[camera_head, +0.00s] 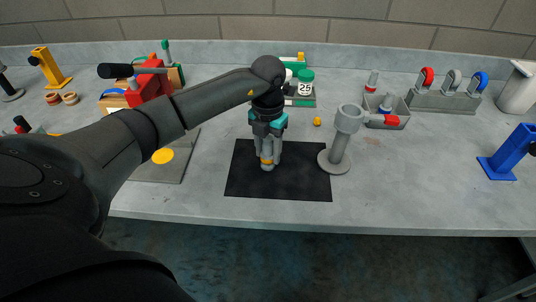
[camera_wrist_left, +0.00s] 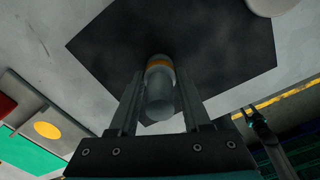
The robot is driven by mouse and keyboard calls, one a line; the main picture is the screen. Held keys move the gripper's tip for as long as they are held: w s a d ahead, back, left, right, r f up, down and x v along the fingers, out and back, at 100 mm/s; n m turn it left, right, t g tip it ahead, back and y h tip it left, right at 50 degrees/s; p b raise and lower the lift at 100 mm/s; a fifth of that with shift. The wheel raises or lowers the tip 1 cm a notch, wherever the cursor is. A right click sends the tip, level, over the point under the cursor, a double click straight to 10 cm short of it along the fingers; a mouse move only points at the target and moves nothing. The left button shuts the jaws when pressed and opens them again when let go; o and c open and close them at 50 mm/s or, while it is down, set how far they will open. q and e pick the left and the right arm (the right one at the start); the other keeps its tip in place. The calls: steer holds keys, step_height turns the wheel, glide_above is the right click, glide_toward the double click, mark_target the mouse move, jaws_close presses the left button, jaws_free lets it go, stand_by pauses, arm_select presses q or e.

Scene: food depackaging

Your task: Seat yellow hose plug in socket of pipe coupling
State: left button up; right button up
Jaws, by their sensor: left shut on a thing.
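The yellow hose plug (camera_head: 266,161) is a grey cylinder with a yellow-orange band. It also shows in the left wrist view (camera_wrist_left: 160,95), roughly upright between the fingers. My left gripper (camera_head: 267,155) points down and is shut on it over the black mat; I cannot tell whether its lower end touches the mat. The pipe coupling (camera_head: 348,119) is a grey fitting on a round-based stand, right of the gripper and apart from it. Its socket opening is not clear. A small dark and teal part in the left wrist view, seemingly my right gripper (camera_wrist_left: 260,125), is too small to read.
The black mat (camera_head: 300,188) lies under the gripper. A grey bin (camera_head: 391,120) and a rack with red, grey and blue hoops (camera_head: 446,101) stand behind right. A blue stand (camera_head: 508,152) is far right. A board with a yellow disc (camera_head: 180,165) lies left. The front right table is clear.

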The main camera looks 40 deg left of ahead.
arm_select(q)
jaws_close()
step_height(320, 180, up, 20)
steer(key=p, duration=0.1)
steer(key=shift+p, duration=0.4)
